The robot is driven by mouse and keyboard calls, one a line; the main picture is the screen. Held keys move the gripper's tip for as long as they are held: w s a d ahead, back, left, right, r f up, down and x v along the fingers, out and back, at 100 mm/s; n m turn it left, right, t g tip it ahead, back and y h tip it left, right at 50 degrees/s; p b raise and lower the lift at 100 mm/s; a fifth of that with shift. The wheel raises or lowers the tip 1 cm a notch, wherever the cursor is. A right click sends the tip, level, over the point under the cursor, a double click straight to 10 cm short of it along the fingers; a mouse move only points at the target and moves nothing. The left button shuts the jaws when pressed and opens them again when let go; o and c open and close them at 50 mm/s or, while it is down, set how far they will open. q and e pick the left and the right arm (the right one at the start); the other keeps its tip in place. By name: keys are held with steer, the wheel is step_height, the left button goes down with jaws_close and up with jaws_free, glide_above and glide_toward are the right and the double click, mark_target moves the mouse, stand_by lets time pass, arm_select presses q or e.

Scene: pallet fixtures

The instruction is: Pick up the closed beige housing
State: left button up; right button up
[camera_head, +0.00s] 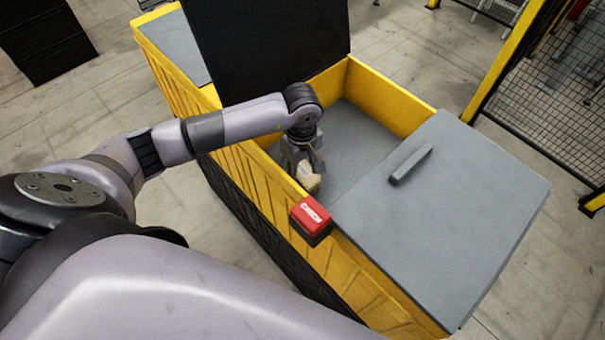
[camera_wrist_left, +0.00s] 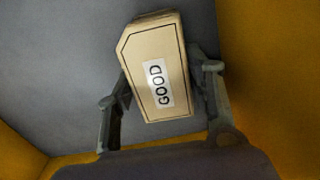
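The beige housing (camera_head: 311,184) is closed and carries a white label reading GOOD in the left wrist view (camera_wrist_left: 155,62). It is in the near part of the yellow bin's opening in the head view, by the near wall. My left gripper (camera_head: 304,166) is right at it. I cannot tell whether the housing touches the bin floor. My right gripper is not in view.
The yellow bin (camera_head: 385,95) has a grey floor, a grey lid panel (camera_head: 455,215) with a handle on its right, and a tall dark panel (camera_head: 265,45) behind. A red box (camera_head: 311,215) sits on the near rim, close to the gripper. A mesh fence (camera_head: 560,90) stands at right.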

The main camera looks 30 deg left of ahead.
arm_select(q)
steer(key=c, duration=0.8)
steer(key=shift+r, duration=0.2)
